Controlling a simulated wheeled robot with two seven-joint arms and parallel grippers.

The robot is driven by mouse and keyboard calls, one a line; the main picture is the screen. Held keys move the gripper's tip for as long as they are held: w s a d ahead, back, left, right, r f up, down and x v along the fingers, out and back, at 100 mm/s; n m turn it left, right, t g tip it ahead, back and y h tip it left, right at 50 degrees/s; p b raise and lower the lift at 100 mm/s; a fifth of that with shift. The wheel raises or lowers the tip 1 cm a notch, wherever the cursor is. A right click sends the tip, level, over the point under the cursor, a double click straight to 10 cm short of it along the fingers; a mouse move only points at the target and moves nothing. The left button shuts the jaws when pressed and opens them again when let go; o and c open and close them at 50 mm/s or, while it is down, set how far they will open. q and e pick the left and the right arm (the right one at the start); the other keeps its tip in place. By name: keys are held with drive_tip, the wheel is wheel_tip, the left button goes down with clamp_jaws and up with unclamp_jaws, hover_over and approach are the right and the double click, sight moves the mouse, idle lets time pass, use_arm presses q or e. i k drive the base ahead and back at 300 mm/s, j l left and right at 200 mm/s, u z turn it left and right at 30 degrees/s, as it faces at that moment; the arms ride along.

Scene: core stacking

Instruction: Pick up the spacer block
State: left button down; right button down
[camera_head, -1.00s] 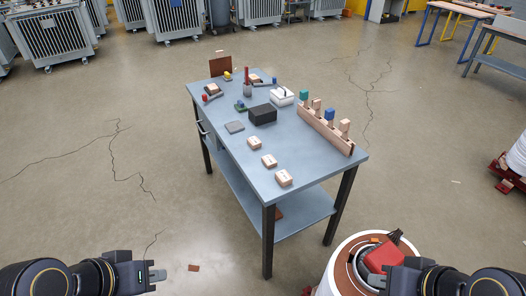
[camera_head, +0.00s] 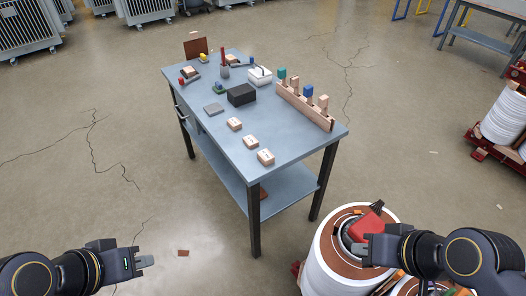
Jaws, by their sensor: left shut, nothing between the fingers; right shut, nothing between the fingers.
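Three small pale wooden blocks lie in a row on the near half of the blue-grey table (camera_head: 200,120): a far one (camera_head: 234,124), a middle one (camera_head: 250,142) and a near one (camera_head: 265,157). I cannot tell for sure which thing is the spacer block. A long wooden rack (camera_head: 304,107) with upright blocks, some with teal or blue tops, stands along the right edge. My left gripper (camera_head: 146,262) is shut and empty, low at the left, apart from the table. My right gripper (camera_head: 361,252) is shut and empty, low at the right, in front of a white drum.
A black box (camera_head: 241,95), a white box (camera_head: 260,76), a flat grey plate (camera_head: 214,109) and a red-brown board (camera_head: 196,47) are farther back on the table. A white drum (camera_head: 325,266) with a red part (camera_head: 366,222) stands at front right. Cracked floor (camera_head: 60,190) is open at left.

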sight(251, 142)
drive_tip(key=i+j+z, duration=0.1)
drive_tip(key=i+j, duration=0.6)
drive_tip(key=j, duration=0.15)
drive_tip(key=i+j+z, duration=0.15)
drive_tip(key=i+j, duration=0.2)
drive_tip(key=i+j+z, duration=0.1)
drive_tip(key=i+j, duration=0.2)
drive_tip(key=j, duration=0.25)
